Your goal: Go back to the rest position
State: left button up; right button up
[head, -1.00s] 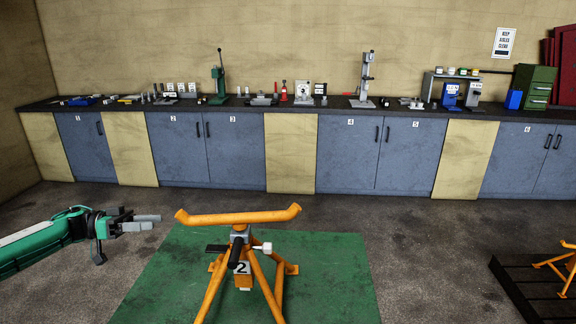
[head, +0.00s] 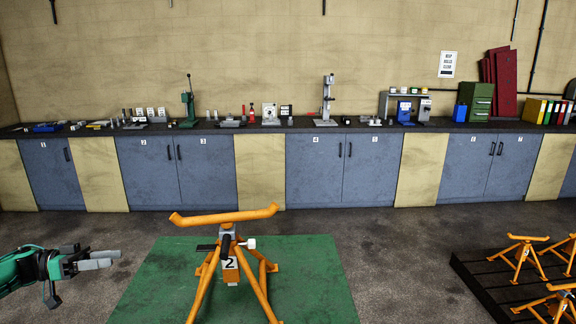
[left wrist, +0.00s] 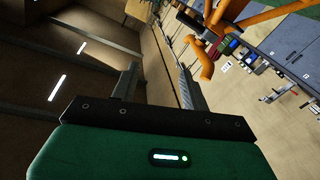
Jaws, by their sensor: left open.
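My left gripper (head: 100,260) is at the left of the head view, pointing right, with nothing between its fingers. In the left wrist view its two fingers (left wrist: 158,88) stand apart and empty. An orange stand marked 2 (head: 228,264) stands upright on a green mat (head: 320,290), to the right of the gripper and apart from it. Part of an orange stand (left wrist: 205,58) also shows in the left wrist view. My right gripper is not in view.
A long workbench (head: 345,128) with blue cabinet doors runs along the back wall and carries several tools. A dark slatted pallet (head: 490,285) with several orange stands (head: 520,252) is at the lower right. Floor between mat and pallet is clear.

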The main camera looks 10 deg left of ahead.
pick_arm(q)
jog(key=w+d+f+n+t+y, duration=0.1)
jog(key=w+d+f+t+y, duration=0.15)
jog(key=d+f, duration=0.65)
jog(key=w+d+f+n+t+y, duration=0.1)
jog(key=w+d+f+n+t, duration=0.15)
jog(key=d+f, duration=0.65)
jog(key=s+d+f+n+t+y, duration=0.1)
jog(key=s+d+f+y, duration=0.15)
jog(key=d, duration=0.45)
jog(key=s+d+f+n+t+y, duration=0.1)
jog(key=s+d+f+n+y, duration=0.2)
jog(key=d, duration=0.4)
jog(key=s+f+g+y, duration=0.1)
jog(key=s+g+y, duration=0.35)
jog(key=s, duration=0.95)
jog(key=s+f+g+y, duration=0.25)
jog(key=s+g, duration=0.35)
jog(key=s, duration=0.9)
notch_tip(320, 180, down, 31)
jog(key=g, duration=0.2)
jog(key=s+a+f, duration=0.2)
jog(key=s+f, duration=0.7)
jog(key=s+a+f, duration=0.1)
jog(key=s+f, duration=0.9)
jog(key=shift+a+m+g, duration=0.35)
jog(key=shift+a+g, duration=0.05)
jog(key=shift+g, duration=0.05)
